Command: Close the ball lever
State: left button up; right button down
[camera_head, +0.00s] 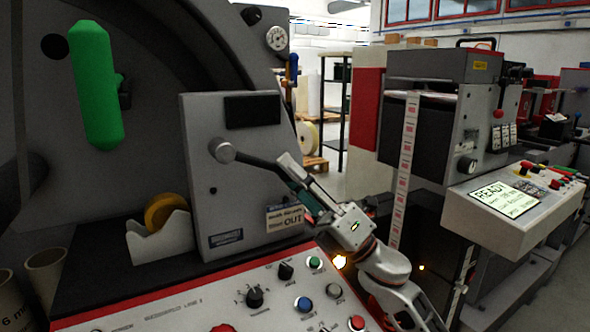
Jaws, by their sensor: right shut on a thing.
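The ball lever (256,161) is a dark rod with a round grey ball (222,151) at its left end. It lies in front of the grey upright panel box (205,120), sloping slightly down to the right. My right gripper (293,178) comes in from the lower right and is shut on the lever near the rod's right end. The fingers hide part of that end. My left gripper is not in view.
Below is a sloped control panel (205,300) with knobs and coloured buttons. A tape dispenser (160,250) stands left of the box. A green handle (95,85) is upper left. A machine with a READY screen (508,198) stands right.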

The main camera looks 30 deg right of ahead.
jog(key=shift+f, duration=0.15)
jog(key=c, duration=2)
grip_release()
jog(key=shift+o, duration=0.2)
jog(key=shift+s+d+f, duration=0.1)
jog(key=shift+s+f, duration=0.05)
jog(key=shift+f, duration=0.1)
jog(key=s+d+f, duration=0.3)
jog(key=s+d, duration=0.6)
jog(key=s, duration=0.3)
jog(key=shift+d, duration=0.3)
jog(key=shift+r, duration=0.1)
